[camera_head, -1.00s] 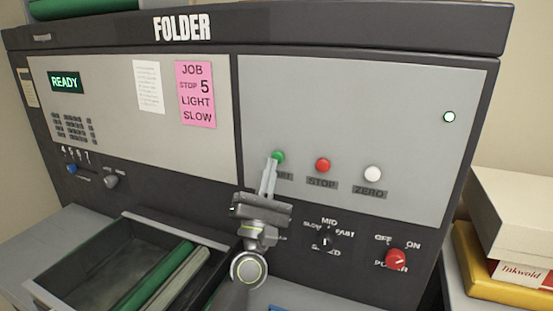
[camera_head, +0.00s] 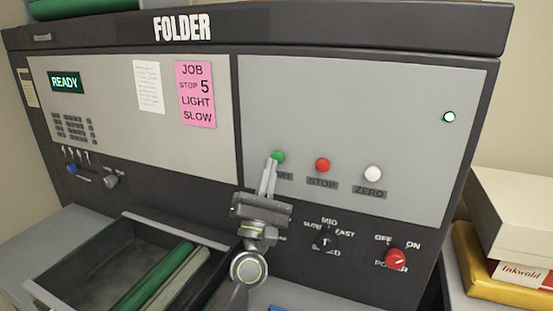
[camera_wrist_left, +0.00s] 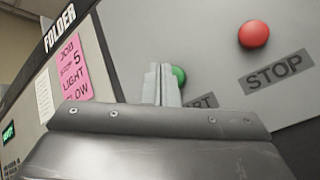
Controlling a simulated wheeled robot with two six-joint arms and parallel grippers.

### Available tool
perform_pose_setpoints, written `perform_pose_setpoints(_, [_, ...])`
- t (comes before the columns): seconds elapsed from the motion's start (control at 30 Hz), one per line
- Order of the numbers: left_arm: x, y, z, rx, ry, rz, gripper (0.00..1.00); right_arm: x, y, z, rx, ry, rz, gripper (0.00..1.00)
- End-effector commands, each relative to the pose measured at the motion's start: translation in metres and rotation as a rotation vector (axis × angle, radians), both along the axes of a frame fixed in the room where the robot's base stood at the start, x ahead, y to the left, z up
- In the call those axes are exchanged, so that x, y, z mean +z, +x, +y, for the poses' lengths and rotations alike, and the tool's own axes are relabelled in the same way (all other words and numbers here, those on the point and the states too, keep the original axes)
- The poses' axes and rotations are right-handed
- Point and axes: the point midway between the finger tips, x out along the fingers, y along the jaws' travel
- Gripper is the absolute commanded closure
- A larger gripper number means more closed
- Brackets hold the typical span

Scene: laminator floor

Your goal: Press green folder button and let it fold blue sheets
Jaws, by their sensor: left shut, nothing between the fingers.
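The folder (camera_head: 360,85) is a dark machine with grey panels, and its display (camera_head: 66,83) reads READY. The green START button (camera_head: 278,157) is on the right panel, left of the red STOP button (camera_head: 323,165) and the white ZERO button (camera_head: 373,174). My left gripper (camera_head: 269,170) is shut and empty, its fingertips just at the green button's lower edge. In the left wrist view the fingers (camera_wrist_left: 161,75) partly cover the green button (camera_wrist_left: 179,75). I cannot tell whether they touch it. A sliver of blue (camera_head: 282,308) shows at the bottom edge. My right gripper is not in view.
A pink note (camera_head: 195,95) reads JOB STOP 5 LIGHT SLOW. A dark tray (camera_head: 45,292) with green and grey rollers is at lower left. A red power knob (camera_head: 396,259) and a speed dial (camera_head: 326,242) sit below the buttons. Boxes (camera_head: 510,215) stand at right.

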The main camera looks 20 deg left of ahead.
Motion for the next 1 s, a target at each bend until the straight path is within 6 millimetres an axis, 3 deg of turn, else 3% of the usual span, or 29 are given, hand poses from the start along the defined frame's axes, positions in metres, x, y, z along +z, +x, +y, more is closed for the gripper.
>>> perform_pose_setpoints(1.0, [0.0002, 0.009, 0.0006, 0.0, 0.0, 0.0, 1.0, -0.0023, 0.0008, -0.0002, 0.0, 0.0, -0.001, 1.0])
